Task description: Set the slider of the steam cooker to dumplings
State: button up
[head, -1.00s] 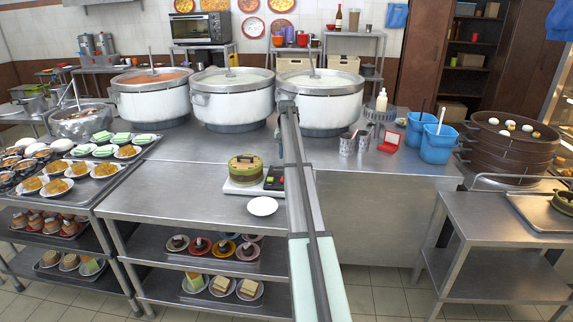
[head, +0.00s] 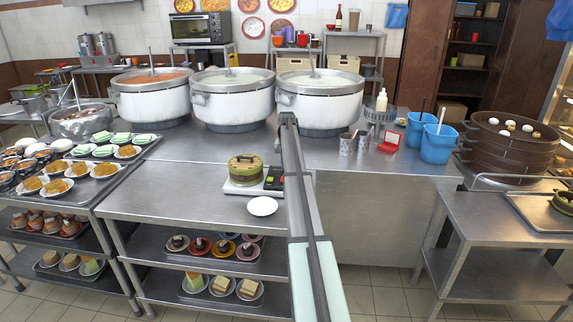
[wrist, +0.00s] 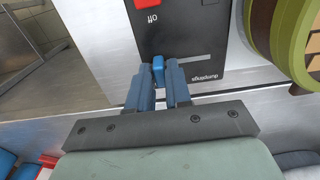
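The steam cooker (head: 245,170), a round green and brown steamer on a pale base, stands on the steel table in the head view; its wall also shows at upper right in the wrist view (wrist: 292,45). Its black control panel (wrist: 195,25) carries a red part (wrist: 146,3), an "off" label and an upside-down "dumplings" label (wrist: 208,78). The blue slider knob (wrist: 158,72) is at the left end of the light slot (wrist: 195,58); the label lies to its right. My gripper (wrist: 158,80) has its blue fingers closed against the knob's sides. The head view hides my gripper behind my arm.
A white plate (head: 262,206) lies in front of the cooker. Large pots (head: 232,98) stand behind. Metal cups (head: 347,144), a red box (head: 389,140) and blue buckets (head: 438,144) are to the right. Bare table lies left of the cooker.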

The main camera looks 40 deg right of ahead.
grip_shut()
jog(key=shift+w+a, duration=1.95)
jog(key=shift+o, duration=2.1)
grip_release()
jog(key=shift+r, duration=0.15)
notch_tip(320, 180, up, 14)
jog(key=shift+f, duration=0.2)
